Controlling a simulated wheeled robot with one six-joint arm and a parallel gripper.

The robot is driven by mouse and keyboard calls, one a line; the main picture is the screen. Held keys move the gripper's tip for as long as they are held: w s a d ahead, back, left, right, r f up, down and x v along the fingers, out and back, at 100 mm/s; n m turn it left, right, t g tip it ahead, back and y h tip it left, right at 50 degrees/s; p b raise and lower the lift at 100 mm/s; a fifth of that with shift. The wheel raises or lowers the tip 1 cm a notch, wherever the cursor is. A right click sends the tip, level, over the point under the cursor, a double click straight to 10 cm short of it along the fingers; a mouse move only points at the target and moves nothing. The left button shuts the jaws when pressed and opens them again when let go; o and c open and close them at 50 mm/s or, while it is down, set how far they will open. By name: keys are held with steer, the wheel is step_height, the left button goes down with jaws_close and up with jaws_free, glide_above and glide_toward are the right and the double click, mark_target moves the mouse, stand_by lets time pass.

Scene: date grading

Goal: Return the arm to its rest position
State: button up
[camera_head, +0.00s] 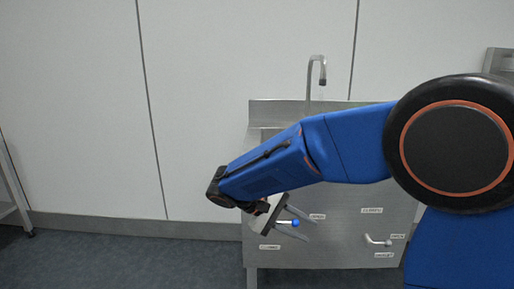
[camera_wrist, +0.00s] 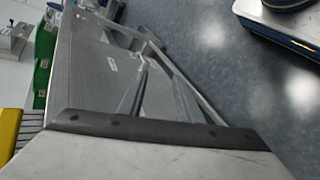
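My arm stretches across the head view from the right, over the front of a steel sink unit. My gripper (camera_head: 311,231) is at its lower left end, in front of the sink's front panel. Its two grey fingers stand apart, with no object seen held between them. The fingers also show in the wrist view (camera_wrist: 163,78), pointing along a grey metal surface. A lever with a blue knob (camera_head: 295,223) appears between the fingers in the head view; I cannot tell whether they touch it.
The steel sink (camera_head: 263,133) has a tap (camera_head: 318,70) above and a second, pale lever (camera_head: 377,241) at lower right, with small labels. Open floor (camera_head: 120,262) lies to the left. The wrist view shows green (camera_wrist: 42,75) and yellow (camera_wrist: 9,130) objects at left.

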steer(key=s+d+m+g+y, duration=0.15)
steer(key=s+d+y, duration=0.35)
steer(key=s+d, duration=0.5)
steer(key=s+d+f+m+t+y, duration=0.1)
steer(key=s+d+m+t+y, duration=0.2)
steer(key=s, duration=0.9)
steer(key=d+t+y, duration=0.2)
steer(key=d+y, duration=0.1)
steer(key=shift+f+t, duration=0.15)
steer(key=shift+t, duration=0.2)
